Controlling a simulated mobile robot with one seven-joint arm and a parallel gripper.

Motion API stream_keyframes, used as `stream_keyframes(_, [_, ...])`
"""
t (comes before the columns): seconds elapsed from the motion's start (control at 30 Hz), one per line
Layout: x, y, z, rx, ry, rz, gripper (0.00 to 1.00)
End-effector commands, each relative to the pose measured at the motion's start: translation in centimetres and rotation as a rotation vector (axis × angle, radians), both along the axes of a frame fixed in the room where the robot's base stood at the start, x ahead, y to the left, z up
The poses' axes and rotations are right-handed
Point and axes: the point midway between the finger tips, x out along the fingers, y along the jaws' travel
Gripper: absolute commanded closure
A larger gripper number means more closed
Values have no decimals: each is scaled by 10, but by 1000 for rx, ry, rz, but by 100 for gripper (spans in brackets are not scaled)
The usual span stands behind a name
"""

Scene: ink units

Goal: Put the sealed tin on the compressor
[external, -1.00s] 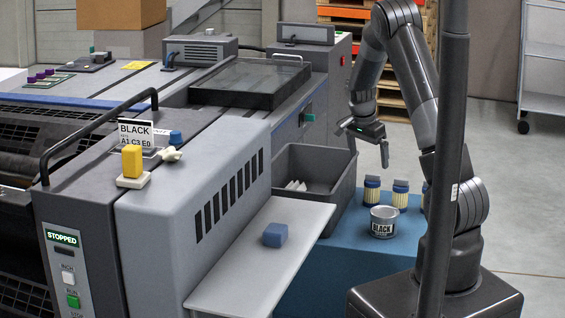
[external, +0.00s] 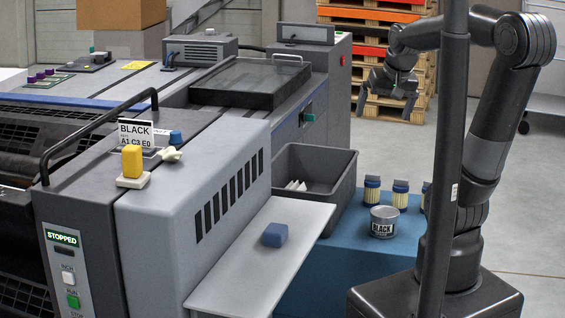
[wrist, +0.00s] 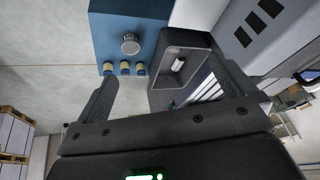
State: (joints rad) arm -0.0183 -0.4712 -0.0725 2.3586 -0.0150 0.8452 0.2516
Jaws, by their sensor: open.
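A grey tin labelled BLACK (external: 383,222) stands upright on the blue cabinet top (external: 350,258). The wrist view shows it from above as a round grey tin (wrist: 130,43) on the blue top. My gripper (external: 384,110) is up in the air behind and above the tin, well apart from it. Its two fingers are spread with nothing between them in the wrist view (wrist: 169,74). A grey finned unit (external: 200,51) sits on the machine at the back left; I cannot tell for sure whether it is the compressor.
Several yellow-and-blue jars (external: 400,194) stand behind the tin. A dark grey bin (external: 318,170) is to its left. A pale shelf (external: 245,268) juts out in front, with a blue block (external: 275,235) on it. Pallets (external: 340,78) stand at the back.

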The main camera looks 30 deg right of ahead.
Motion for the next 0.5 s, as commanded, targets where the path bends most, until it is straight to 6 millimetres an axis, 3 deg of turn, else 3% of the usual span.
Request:
stream_keyframes(0.03, [-15,4,4,-17,-19,44,0])
stream_keyframes(0.2, [-54,15,7,-81,-61,178,0])
stream_keyframes(0.33, [-71,19,6,-115,-77,240,0])
stream_keyframes(0.5, [-79,21,4,-131,-83,269,0])
